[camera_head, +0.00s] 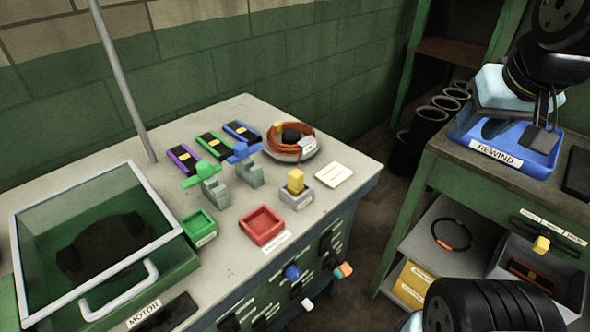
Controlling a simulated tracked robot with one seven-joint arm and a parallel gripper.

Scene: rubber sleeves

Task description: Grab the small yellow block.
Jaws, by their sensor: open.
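A small yellow block (296,180) stands upright in a grey square holder (296,194) near the right side of the grey workbench. A second small yellow cube (541,244) shows at the front of the right-hand bench, by a dark box. My gripper (517,134) is at the upper right, over the blue tray marked REWIND. It is open, and I see nothing between its fingers. It is well to the right of the block in the holder and apart from it. My arm hides part of the blue tray.
The grey workbench (235,262) also bears a red tray (262,225), a green tray (199,226), a white card (334,174), a copper coil (291,141) and a glass-lidded MOTOR box (98,235). A gap of floor separates the benches. The blue tray (500,156) sits on the right bench.

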